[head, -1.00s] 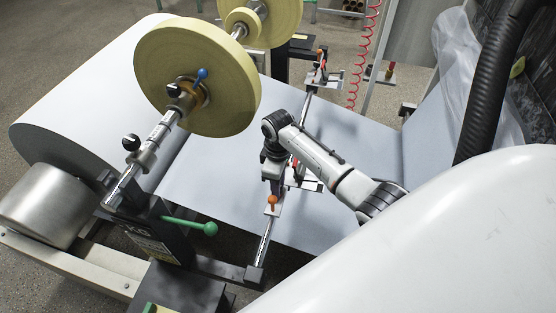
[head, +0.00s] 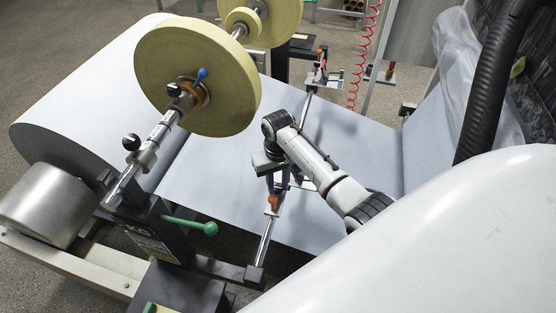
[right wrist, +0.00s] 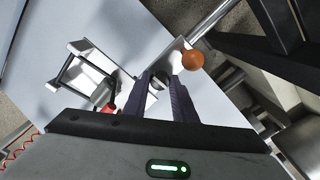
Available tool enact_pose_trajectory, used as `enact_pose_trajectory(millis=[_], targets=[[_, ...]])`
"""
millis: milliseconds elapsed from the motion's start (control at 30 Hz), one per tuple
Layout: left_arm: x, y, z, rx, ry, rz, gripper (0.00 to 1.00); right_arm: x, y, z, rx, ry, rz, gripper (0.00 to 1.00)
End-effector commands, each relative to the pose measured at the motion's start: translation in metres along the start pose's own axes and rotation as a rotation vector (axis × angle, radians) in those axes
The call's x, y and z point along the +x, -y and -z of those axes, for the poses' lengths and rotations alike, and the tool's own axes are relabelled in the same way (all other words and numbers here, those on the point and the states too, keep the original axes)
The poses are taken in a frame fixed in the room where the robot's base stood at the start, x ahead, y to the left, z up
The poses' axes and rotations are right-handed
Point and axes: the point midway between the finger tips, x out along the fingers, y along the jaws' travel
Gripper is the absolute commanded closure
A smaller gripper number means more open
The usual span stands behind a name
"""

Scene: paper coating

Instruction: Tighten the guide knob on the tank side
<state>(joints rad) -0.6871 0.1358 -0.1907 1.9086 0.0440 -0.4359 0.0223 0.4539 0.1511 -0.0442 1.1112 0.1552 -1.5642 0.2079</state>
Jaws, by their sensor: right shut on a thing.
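The guide (right wrist: 92,68) on the near part of the cross bar (head: 264,242) is a bright metal bracket with a red part (right wrist: 108,106). Its guide knob (head: 273,202) has an orange ball end, which also shows in the right wrist view (right wrist: 193,60) just past the right-hand fingertip. My right gripper (head: 276,184) reaches down over the bar with its dark fingers around the knob. It is shut on the knob; the exact contact is partly hidden between the fingers (right wrist: 162,78). My left gripper is not in view.
A similar guide (head: 322,74) sits farther along the bar. The pale web (head: 215,185) runs beneath. A yellow roll (head: 185,75), a green-knobbed lever (head: 190,225) and a black stand (head: 145,220) are to the left. A large white rounded surface (head: 450,240) fills the lower right.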

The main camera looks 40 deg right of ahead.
Motion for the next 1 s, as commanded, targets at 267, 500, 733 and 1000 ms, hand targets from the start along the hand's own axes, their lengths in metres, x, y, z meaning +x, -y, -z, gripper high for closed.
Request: enact_pose_trajectory(millis=[267,500,733,1000], targets=[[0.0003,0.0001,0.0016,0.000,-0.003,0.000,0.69,-0.0008,0.0002,0.0005,0.122,-0.001,0.000,0.98],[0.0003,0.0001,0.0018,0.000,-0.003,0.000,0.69,-0.0009,-0.0002,0.0007,0.161,-0.001,0.000,0.98],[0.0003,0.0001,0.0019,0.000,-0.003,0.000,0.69,-0.0010,-0.0003,0.0008,0.164,-0.002,0.000,0.98],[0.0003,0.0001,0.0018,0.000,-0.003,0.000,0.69,-0.0009,-0.0002,0.0007,0.162,-0.002,0.000,0.68]])
